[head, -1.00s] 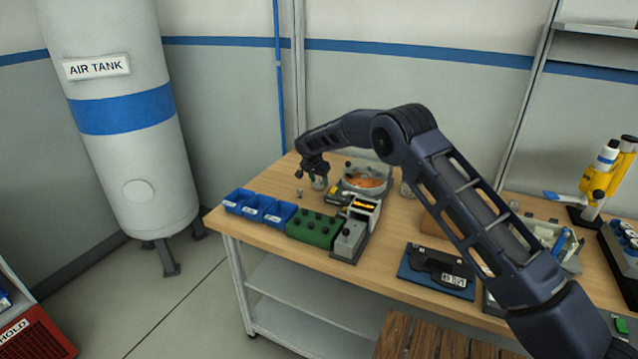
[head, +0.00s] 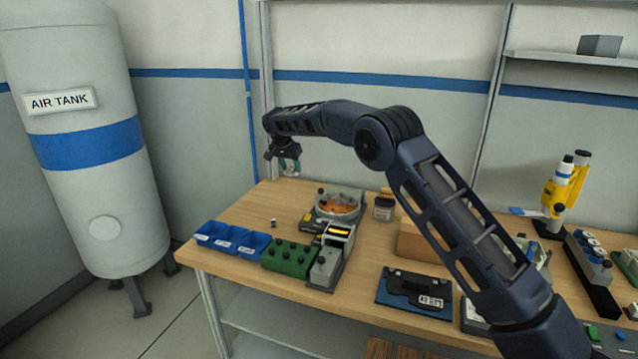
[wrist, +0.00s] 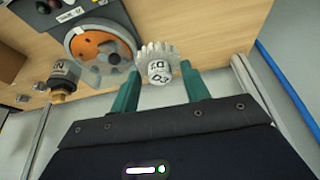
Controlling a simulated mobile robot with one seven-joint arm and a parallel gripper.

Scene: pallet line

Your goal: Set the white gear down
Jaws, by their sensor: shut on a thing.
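My gripper (wrist: 163,78) has green fingers and is shut on the white gear (wrist: 156,61). In the head view my gripper (head: 289,166) hangs in the air above the back left part of the wooden table (head: 238,232). It is clear of the tabletop. The gear is too small and too covered by the fingers to make out there.
A round device with an orange disc (head: 338,206) stands below and right of my gripper, beside a dark-lidded jar (head: 384,207). Blue bins (head: 231,240) and a green block with black knobs (head: 289,258) line the front edge. Bare wood lies at the back left around a small metal piece (head: 273,223).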

